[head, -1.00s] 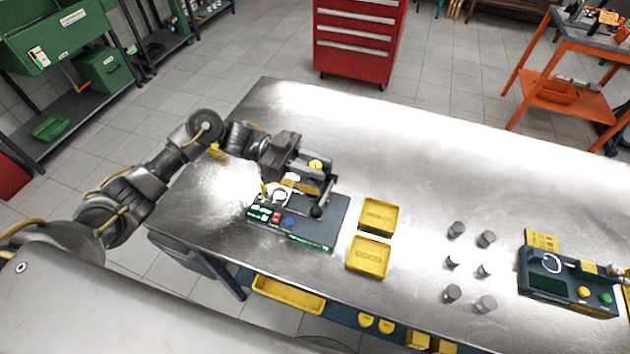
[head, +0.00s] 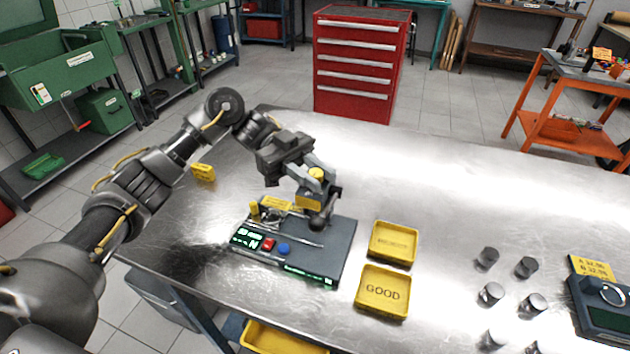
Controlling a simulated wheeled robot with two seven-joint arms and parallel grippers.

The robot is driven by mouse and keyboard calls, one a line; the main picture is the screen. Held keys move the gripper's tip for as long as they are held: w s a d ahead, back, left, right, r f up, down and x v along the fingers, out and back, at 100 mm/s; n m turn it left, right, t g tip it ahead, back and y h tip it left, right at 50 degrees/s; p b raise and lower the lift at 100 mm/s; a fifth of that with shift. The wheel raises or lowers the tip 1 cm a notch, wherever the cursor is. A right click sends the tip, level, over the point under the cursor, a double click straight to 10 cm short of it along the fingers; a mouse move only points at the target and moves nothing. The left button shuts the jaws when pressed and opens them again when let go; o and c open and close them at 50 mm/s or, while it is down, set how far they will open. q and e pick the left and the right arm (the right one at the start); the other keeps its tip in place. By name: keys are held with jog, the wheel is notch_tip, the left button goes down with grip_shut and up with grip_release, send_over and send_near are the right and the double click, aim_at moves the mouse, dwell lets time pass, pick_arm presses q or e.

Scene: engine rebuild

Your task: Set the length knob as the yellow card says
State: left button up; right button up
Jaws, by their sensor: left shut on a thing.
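The dark tester (head: 335,245) lies near the left end of the steel bench, with a green-lit display (head: 247,238), a red button (head: 268,244) and a blue button (head: 284,249). A yellow card (head: 276,203) stands at its back edge, partly behind my left gripper; its writing is too small to read. My left gripper (head: 316,212) points down over the tester's back right part, shut on a dark round knob (head: 318,223). The fingers hide much of the knob and its setting. I cannot read its marks. My right gripper is not in view.
Two yellow trays, a back one (head: 393,243) and a front one marked GOOD (head: 383,292), sit right of the tester. Several grey cylinders (head: 491,293) stand farther right. Another device (head: 585,315) with a yellow card (head: 592,267) is at the right edge.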

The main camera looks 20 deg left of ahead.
pick_arm(q)
jog(key=o, duration=0.9)
jog(key=shift+o, duration=0.2)
jog(key=shift+w+a+f+b, duration=0.15)
jog(key=shift+w+a+b, duration=0.05)
jog(key=shift+a+b, duration=0.2)
pick_arm(e)
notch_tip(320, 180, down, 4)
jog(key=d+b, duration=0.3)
jog(key=b, duration=0.1)
pick_arm(q)
jog(key=b+v, duration=0.3)
jog(key=v, duration=0.7)
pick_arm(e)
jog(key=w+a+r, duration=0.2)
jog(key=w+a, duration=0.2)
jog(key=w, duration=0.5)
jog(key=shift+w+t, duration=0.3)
